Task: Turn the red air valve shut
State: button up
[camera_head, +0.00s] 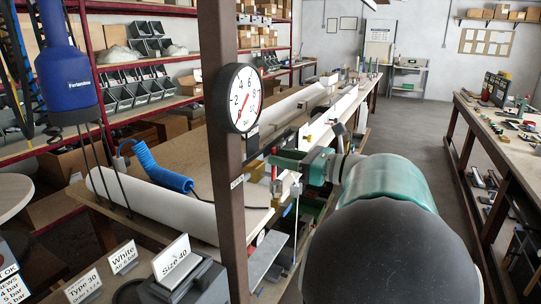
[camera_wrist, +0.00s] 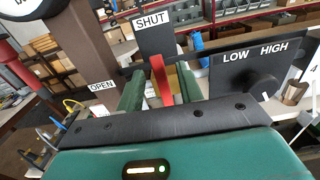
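The red valve lever (camera_wrist: 161,78) shows in the wrist view between the two green fingers of my gripper (camera_wrist: 160,88). A narrow gap shows on each side of it, so the fingers are around it and look apart. The SHUT label (camera_wrist: 149,23) is just above the lever, and the OPEN label (camera_wrist: 102,86) is to the left of the fingers. The valve's body and the lever's lower end are hidden by my gripper. In the head view my gripper (camera_head: 287,163) reaches left to the valve beside the brown post; the lever is hardly visible there.
A pressure gauge (camera_head: 242,98) is fixed on the brown post (camera_head: 225,170). A LOW/HIGH knob panel (camera_wrist: 262,75) stands close to the right of my fingers. A blue coiled hose (camera_head: 162,170) and a white profile (camera_head: 165,200) lie on the bench. The aisle at right is clear.

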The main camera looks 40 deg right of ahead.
jog(key=v, duration=0.9)
dwell(0.3)
